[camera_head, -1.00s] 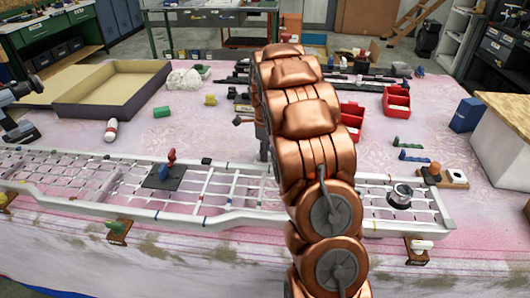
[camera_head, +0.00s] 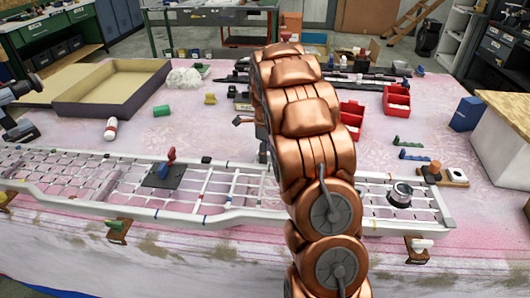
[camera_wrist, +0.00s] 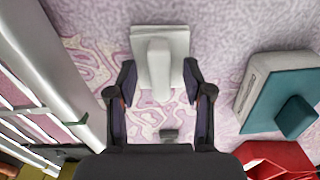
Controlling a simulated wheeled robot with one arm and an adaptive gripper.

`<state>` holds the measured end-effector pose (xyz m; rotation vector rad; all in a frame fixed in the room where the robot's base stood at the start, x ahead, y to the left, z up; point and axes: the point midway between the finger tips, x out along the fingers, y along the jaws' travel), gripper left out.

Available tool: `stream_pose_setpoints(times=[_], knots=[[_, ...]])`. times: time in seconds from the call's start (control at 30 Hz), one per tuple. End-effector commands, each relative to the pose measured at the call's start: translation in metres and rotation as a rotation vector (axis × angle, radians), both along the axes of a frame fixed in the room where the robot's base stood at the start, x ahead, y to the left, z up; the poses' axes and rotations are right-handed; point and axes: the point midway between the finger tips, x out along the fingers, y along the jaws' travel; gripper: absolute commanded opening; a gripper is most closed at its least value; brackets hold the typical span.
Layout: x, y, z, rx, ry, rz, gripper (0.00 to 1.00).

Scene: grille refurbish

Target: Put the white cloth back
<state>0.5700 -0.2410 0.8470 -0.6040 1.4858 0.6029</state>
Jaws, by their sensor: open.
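A crumpled white cloth (camera_head: 185,78) lies at the back of the pink-patterned table cover, just right of the tan tray. In the wrist view, a white flat piece with a raised ridge (camera_wrist: 160,50) lies on the patterned cover. I cannot tell whether it is cloth. My gripper (camera_wrist: 160,82) is open, its fingers on either side of the near end of this piece. I see no clear grip on it. In the head view my copper arm hides most of the gripper and what lies below it.
A long white grille (camera_head: 100,195) spans the table front; its frame also shows at left in the wrist view (camera_wrist: 70,75). A teal-and-white block (camera_wrist: 275,95) is close on the right. Red bins (camera_head: 397,103), the tan tray (camera_head: 110,108) and a blue box (camera_head: 467,114) stand farther back.

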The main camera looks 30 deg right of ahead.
Motion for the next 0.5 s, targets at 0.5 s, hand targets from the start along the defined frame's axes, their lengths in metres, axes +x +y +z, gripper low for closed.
stream_pose_setpoints(times=[0.5], knots=[[0.002,-0.001,0.045,-0.003,-0.006,0.000,0.51]])
